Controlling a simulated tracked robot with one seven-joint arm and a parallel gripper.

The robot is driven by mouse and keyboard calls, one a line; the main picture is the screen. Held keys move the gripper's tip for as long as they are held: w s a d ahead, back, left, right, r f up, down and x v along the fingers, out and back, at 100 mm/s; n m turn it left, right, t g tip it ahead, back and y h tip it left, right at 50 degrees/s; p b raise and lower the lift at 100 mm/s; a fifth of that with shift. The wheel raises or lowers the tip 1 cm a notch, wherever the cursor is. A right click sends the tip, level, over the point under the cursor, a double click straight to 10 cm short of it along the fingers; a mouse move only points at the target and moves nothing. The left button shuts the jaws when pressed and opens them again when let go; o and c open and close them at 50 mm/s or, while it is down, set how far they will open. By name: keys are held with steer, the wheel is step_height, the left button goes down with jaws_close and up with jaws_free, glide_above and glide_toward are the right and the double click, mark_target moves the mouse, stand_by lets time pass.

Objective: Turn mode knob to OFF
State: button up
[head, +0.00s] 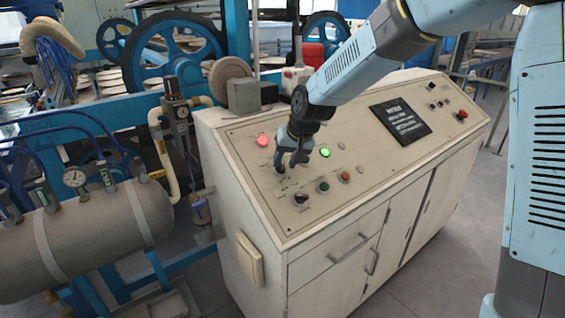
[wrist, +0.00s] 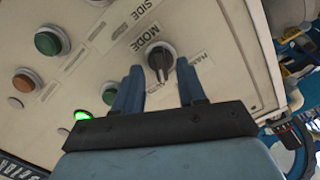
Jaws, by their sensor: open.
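The mode knob (wrist: 160,57) is a round black knob with a pale pointer line on the control panel, beside the printed word MODE. In the wrist view its pointer is towards the bottom of the picture, near partly hidden lettering. My gripper (wrist: 160,75) is open and empty. Its two blue fingers point at the panel, one to each side below the knob in the picture; the knob appears just beyond the fingertips. In the head view my gripper (head: 290,163) is low over the panel's left part and covers the mode knob's area. I cannot tell whether it touches the panel.
The cream control cabinet (head: 262,237) has another black knob (head: 300,198), a green button (head: 323,187), an orange button (head: 344,177), and lit red (head: 262,141) and green (head: 325,152) lamps. A grey box (head: 245,96) stands at its back edge. A tank (head: 90,232) lies at left.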

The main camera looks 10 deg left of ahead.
steer(key=shift+w+a+f, duration=0.15)
steer(key=shift+a+f, duration=0.1)
steer(key=shift+f, duration=0.25)
steer(key=shift+c, duration=0.3)
jaws_close()
